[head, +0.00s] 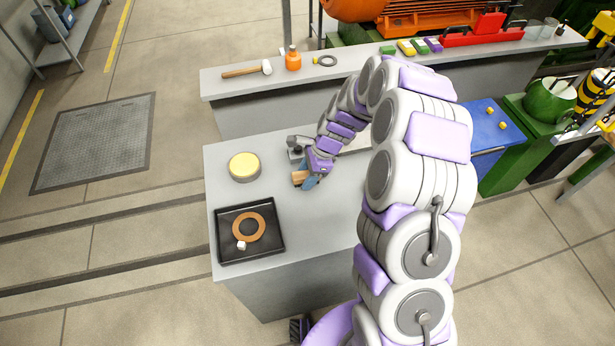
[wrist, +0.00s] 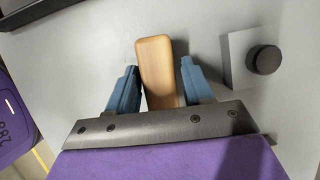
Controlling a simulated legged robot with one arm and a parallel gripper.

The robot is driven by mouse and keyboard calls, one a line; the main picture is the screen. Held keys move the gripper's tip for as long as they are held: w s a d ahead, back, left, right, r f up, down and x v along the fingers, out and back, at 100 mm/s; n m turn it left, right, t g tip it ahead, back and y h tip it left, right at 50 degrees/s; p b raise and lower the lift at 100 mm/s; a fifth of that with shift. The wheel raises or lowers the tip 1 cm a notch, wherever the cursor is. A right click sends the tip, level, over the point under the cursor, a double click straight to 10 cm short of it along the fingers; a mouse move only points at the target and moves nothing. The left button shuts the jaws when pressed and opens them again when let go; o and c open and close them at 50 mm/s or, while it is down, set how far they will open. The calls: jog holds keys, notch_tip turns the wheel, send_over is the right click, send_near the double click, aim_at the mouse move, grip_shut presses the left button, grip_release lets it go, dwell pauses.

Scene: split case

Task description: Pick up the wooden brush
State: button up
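The wooden brush (head: 299,177) lies on the grey front table, a pale wood block partly hidden by my gripper in the head view. In the wrist view the brush (wrist: 155,68) stands out lengthwise between my two blue fingers, its lower end hidden by the gripper's metal plate. My gripper (wrist: 159,68) is open around the brush, one finger on each side, with narrow gaps showing. In the head view my gripper (head: 310,181) is low at the table top. Bristles are not visible.
A grey block with a black knob (wrist: 264,59) sits close on the right in the wrist view. A back bench (head: 215,87) holds a mallet (head: 245,71).

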aim_at(300, 174)
jog(key=shift+a, duration=0.4)
jog(key=c, duration=0.4)
jog(key=shift+d, duration=0.25)
jog(key=c, duration=0.3)
jog(key=shift+d, duration=0.25)
jog(key=shift+c, duration=0.2)
jog(key=shift+a+r, duration=0.15)
jog(key=shift+r, duration=0.3)
jog(key=r+p, duration=0.1)
jog(key=r, duration=0.2)
jog(key=shift+w+a+p, duration=0.1)
jog(key=shift+a+p, duration=0.1)
jog(key=shift+p, duration=0.2)
jog(key=s+p, duration=0.1)
jog(key=s, duration=0.4)
jog(key=s+p, duration=0.1)
jog(key=s, duration=0.4)
jog(key=s+a+r+p, duration=0.1)
jog(key=s, duration=0.5)
jog(key=shift+a, duration=0.1)
jog(key=o, duration=0.4)
jog(key=shift+c, duration=1.4)
